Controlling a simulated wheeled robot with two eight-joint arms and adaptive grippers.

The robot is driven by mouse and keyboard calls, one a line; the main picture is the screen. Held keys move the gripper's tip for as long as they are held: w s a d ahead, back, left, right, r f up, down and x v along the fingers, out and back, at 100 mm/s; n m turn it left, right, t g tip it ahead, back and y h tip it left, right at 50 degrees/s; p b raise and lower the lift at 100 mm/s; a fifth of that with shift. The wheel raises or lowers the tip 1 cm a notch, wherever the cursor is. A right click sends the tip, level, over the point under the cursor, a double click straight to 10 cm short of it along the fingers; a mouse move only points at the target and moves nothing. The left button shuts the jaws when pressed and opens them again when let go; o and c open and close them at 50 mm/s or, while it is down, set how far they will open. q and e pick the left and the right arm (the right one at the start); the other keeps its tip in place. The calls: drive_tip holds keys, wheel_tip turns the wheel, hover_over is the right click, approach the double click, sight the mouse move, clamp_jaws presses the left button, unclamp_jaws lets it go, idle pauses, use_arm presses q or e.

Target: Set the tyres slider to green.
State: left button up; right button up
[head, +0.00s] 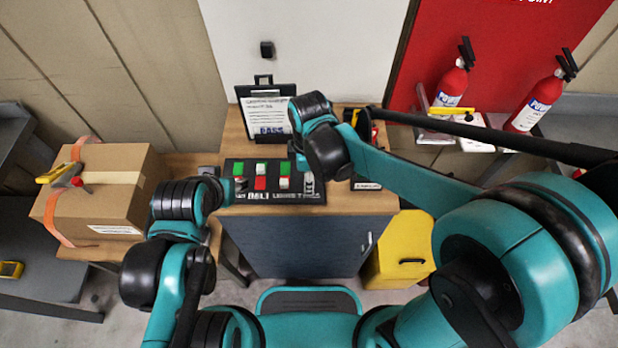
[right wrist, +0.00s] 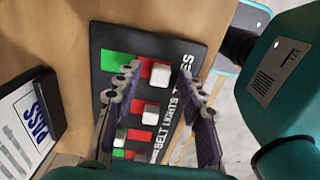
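The black slider panel (head: 250,197) lies on the wooden cabinet top, and it fills the middle of the right wrist view (right wrist: 100,40). The tyres slider has a white knob (right wrist: 160,74) at its red, label-side end, and its green end (right wrist: 112,62) is bare. My right gripper (right wrist: 161,71) is open, with one finger on each side of the tyres knob in that view; I cannot tell whether they touch it.
The lights knob (right wrist: 151,110) is beside the tyres knob at its red end. The belt knob (right wrist: 120,135) is at its green end. A clipboard (head: 266,112) stands behind the panel. A cardboard box (head: 110,190) is at left, and a yellow case (head: 398,262) at lower right.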

clamp_jaws()
drive_tip(key=shift+w, duration=2.45)
drive_tip(key=shift+r, duration=0.1)
unclamp_jaws()
wheel_tip(320, 180, up, 12)
